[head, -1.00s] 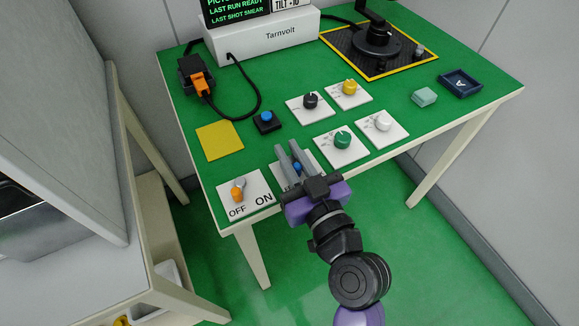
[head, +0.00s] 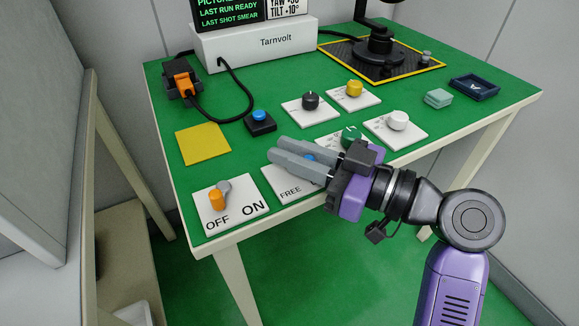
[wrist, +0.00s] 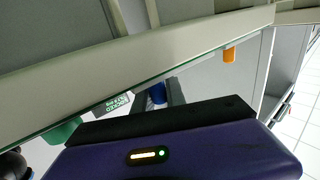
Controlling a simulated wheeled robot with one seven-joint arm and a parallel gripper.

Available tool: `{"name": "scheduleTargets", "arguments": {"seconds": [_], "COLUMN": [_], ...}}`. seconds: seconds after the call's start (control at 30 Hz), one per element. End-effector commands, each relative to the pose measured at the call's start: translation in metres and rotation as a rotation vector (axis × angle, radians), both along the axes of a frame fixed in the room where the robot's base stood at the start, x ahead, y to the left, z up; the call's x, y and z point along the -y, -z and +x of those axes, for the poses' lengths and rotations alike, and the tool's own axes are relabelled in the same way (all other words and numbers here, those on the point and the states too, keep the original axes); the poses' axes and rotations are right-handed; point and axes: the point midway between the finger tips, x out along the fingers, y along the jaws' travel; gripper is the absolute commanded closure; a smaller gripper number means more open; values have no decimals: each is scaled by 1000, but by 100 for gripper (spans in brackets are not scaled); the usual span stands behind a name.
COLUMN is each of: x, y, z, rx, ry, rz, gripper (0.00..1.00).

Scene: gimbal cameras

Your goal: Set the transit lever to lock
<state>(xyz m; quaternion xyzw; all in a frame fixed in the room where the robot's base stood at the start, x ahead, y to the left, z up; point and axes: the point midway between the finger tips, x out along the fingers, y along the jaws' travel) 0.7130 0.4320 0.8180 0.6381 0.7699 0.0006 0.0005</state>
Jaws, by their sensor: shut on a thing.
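The transit lever's white plate (head: 280,186) lies at the table's front edge in the head view, with the word FREE on its left part. The lever's blue handle (head: 309,157) shows between the fingers of my gripper (head: 273,150), which point left over the plate. My gripper is shut on the handle. The wrist view also shows the blue handle (wrist: 157,93) between the fingers. My fingers and palm hide the rest of the plate, so I cannot tell the lever's exact angle.
Left of the plate is an OFF/ON switch with an orange-tipped lever (head: 217,197). Behind my gripper are a green knob (head: 350,136), a white knob (head: 398,120), a black knob (head: 310,100) and a blue button (head: 260,117). A yellow pad (head: 203,145) lies at left.

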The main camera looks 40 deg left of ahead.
Motion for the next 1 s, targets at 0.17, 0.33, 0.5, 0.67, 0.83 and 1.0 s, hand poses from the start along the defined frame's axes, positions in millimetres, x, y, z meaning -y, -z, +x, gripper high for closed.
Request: {"name": "scheduleTargets", "arguments": {"seconds": [0.17,0.33,0.5,0.67,0.83,1.0], "x": [0,0,0,0,0,0], "y": [3,1,0,0,0,0], "z": [2,2,2,1,1,1], "rx": [-1,-1,-2,-1,-1,-1], "ry": [-86,-135,-154,-157,-156,-156], "rz": [-1,-1,-1,0,0,0], "gripper": [100,100,100,100,100,62]}}
